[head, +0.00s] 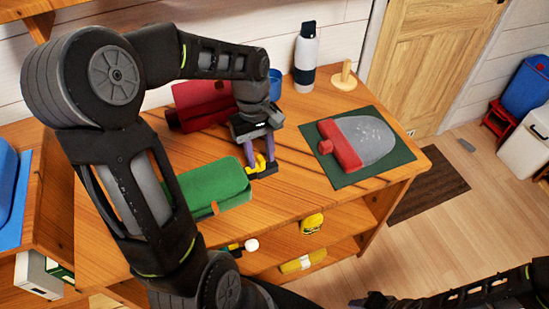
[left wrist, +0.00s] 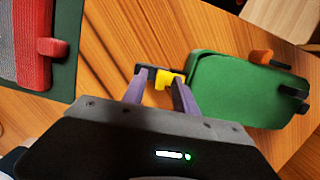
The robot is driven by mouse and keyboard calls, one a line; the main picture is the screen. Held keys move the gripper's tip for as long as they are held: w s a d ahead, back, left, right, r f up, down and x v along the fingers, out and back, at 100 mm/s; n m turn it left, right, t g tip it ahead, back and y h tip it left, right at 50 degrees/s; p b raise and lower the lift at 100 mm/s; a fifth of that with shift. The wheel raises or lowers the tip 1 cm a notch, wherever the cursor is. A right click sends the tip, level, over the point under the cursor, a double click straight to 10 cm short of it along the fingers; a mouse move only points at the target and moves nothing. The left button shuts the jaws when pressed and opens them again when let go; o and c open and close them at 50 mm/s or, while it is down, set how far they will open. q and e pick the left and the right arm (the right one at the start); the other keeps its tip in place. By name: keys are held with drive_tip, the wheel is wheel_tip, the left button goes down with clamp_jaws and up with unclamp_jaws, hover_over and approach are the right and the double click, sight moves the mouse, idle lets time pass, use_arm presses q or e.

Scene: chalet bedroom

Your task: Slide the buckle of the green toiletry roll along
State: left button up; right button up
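The green toiletry roll (head: 214,188) lies on the wooden table top, with an orange tab on its near side. It also shows in the left wrist view (left wrist: 235,88). Its yellow and black buckle (head: 262,168) sits at the roll's right end in the head view. My left gripper (head: 260,160) reaches down over the buckle, its purple fingers apart on either side of it. In the left wrist view the buckle (left wrist: 162,79) is between the fingertips; whether they press on it is unclear. My right gripper (head: 376,300) is low at the bottom edge, away from the table, its fingers unclear.
A red roll (head: 200,105), a blue cup (head: 274,84), a bottle (head: 305,58) and a wooden stand (head: 343,78) are at the back. A grey and red item (head: 365,143) lies on a dark green mat (head: 398,151) at right. Yellow items sit on shelves below.

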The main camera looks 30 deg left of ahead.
use_arm(q)
drive_tip(key=r+p, duration=0.1)
drive_tip(key=r, duration=0.1)
drive_tip(key=r+p, duration=0.3)
drive_tip(key=r, duration=0.1)
drive_tip(key=shift+w+a+p, duration=0.25)
drive_tip(key=shift+a+p, duration=0.1)
drive_tip(key=shift+p, duration=0.05)
drive_tip(key=shift+f, duration=0.1)
